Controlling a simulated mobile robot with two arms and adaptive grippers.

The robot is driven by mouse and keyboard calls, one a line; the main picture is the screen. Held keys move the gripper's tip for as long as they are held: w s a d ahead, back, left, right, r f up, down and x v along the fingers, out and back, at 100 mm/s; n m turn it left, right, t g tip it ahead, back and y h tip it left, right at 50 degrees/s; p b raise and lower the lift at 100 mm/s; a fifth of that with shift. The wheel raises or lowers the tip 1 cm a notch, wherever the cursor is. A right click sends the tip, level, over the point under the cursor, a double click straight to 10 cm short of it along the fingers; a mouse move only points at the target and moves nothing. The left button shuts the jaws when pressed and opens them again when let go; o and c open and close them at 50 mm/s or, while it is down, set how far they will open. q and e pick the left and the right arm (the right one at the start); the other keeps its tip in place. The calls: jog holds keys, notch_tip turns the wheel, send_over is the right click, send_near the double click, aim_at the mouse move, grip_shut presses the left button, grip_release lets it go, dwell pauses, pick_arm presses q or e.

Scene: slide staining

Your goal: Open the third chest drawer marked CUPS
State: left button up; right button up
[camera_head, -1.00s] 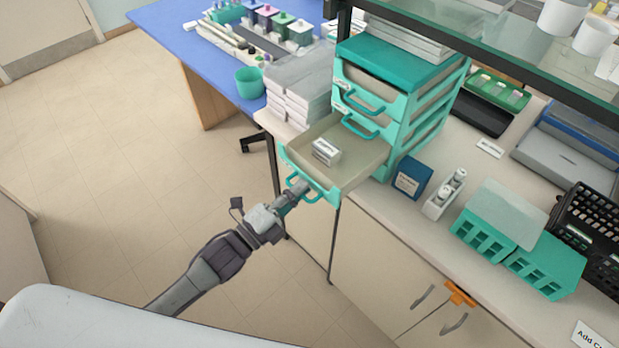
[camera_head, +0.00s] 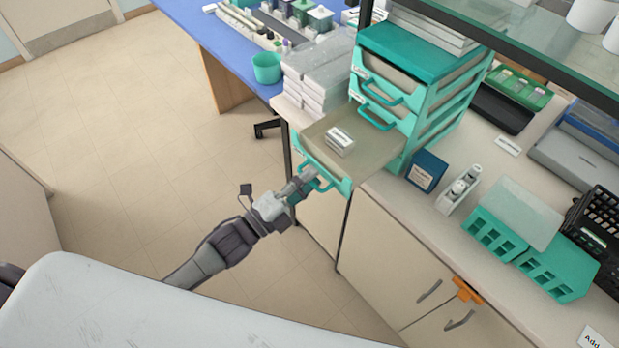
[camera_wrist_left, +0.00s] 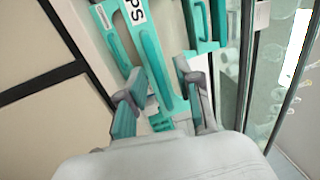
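The teal drawer chest (camera_head: 408,47) stands on the bench. Its third, lowest drawer (camera_head: 385,152) is pulled far out past the bench edge, with a small white labelled box (camera_head: 340,140) inside. In the left wrist view, part of a label ending in "PS" (camera_wrist_left: 133,12) shows on the drawer front. My left gripper (camera_head: 309,178) is at this drawer's handle (camera_head: 325,184). In the left wrist view, the two fingers of the left gripper (camera_wrist_left: 160,98) stand apart, with the teal handle (camera_wrist_left: 150,65) between them and gaps visible. My right gripper is not in view.
Two upper drawers (camera_head: 385,92) look shut. Stacked white boxes (camera_head: 315,75) stand left of the chest; a blue box (camera_head: 426,171) and a white bottle holder (camera_head: 459,190) stand right. A teal cup (camera_head: 267,68) is on the blue table. The floor (camera_head: 120,180) at left is clear.

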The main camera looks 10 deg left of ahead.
pick_arm(q)
jog(key=v, duration=1.1)
jog(key=shift+s+a, duration=0.15)
jog(key=shift+s, duration=0.05)
jog(key=a+f+n+g+y, duration=0.1)
jog(key=a+f+n+y, duration=0.25)
jog(key=f, duration=0.55)
jog(key=a+f+n+g+y, duration=0.1)
jog(key=a+f+n+y, duration=0.2)
jog(key=f, duration=0.6)
jog(key=s+a+f+n+g+y, duration=0.1)
jog(key=s+f+n+g+y, duration=0.2)
jog(key=f, duration=0.5)
jog(key=s+a+f+n+g+y, duration=0.1)
jog(key=s+a+f+n+g, duration=0.1)
jog(key=s+f+n, duration=0.45)
jog(key=s+d+f+n+g, duration=0.1)
jog(key=s+f+n+g, duration=0.2)
jog(key=s+f, duration=0.4)
jog(key=s+d+f+n+g+y, duration=0.1)
jog(key=s+f+g, duration=0.4)
jog(key=s, duration=0.8)
notch_tip(320, 180, down, 3)
jog(key=d+n, duration=0.1)
jog(key=n, duration=0.1)
jog(key=shift+s+d+n, duration=0.3)
jog(key=shift+d+n, duration=0.05)
jog(key=shift+n, duration=0.05)
